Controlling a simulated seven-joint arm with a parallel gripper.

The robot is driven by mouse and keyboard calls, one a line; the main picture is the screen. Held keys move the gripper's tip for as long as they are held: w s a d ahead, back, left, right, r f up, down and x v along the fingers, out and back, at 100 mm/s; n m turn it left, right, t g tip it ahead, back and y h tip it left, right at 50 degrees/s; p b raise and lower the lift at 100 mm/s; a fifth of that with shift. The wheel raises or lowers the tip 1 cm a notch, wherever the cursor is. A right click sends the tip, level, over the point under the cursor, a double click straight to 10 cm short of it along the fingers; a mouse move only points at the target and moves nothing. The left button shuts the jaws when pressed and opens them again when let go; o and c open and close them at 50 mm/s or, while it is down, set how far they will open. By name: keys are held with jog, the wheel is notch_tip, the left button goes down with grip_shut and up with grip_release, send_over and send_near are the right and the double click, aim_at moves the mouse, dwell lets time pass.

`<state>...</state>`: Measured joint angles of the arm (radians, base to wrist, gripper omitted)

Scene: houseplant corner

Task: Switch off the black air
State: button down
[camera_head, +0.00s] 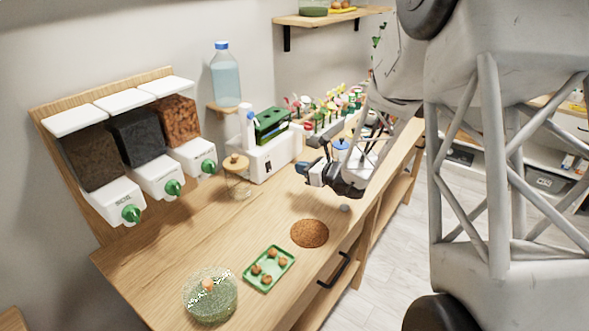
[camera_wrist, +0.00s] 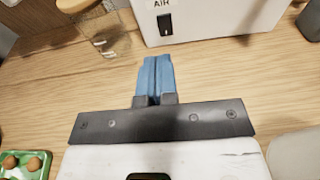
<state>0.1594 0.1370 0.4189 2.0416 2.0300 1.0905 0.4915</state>
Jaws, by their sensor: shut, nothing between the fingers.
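The black air switch (camera_wrist: 165,24) is a small upright rocker on the front of a white box (camera_wrist: 215,15), under the label "AIR". In the head view the switch (camera_head: 267,167) is a small dark spot on the white box (camera_head: 285,152). I cannot tell which way the rocker is set. My gripper (camera_head: 301,168) has blue fingers that are shut and empty. In the wrist view the shut fingertips (camera_wrist: 155,60) point toward the box, a little short of its front and just below and left of the switch. They do not appear to touch it.
A glass jar with a wooden lid (camera_head: 237,178) stands left of the box, close to my fingers. Three dispensers (camera_head: 122,197) line the wall.

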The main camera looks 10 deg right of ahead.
jog(key=shift+s+d+r, duration=0.2)
jog(key=shift+s+d, duration=0.2)
jog(key=shift+r, duration=0.1)
jog(key=s+a+r+n+g+h, duration=0.1)
jog(key=s+a+r+n+g, duration=0.15)
jog(key=s+r+n, duration=0.35)
jog(key=s+a+r+n+g, duration=0.1)
jog(key=s+a+n+g, duration=0.2)
jog(key=s, duration=0.6)
jog(key=s+a+r+n+g+h, duration=0.1)
jog(key=s+a+r+n+g, duration=0.2)
jog(key=s+n, duration=0.35)
jog(key=s+d+r+n+h, duration=0.2)
jog(key=s+d+n+h, duration=0.2)
jog(key=s, duration=0.7)
jog(key=s+d+r+n+h, duration=0.3)
jog(key=s+d+n+h, duration=0.2)
jog(key=s, duration=0.6)
jog(key=shift+s+d+r+n, duration=0.35)
jog(key=shift+d+n, duration=0.35)
jog(key=shift+n, duration=0.45)
dwell(0.3)
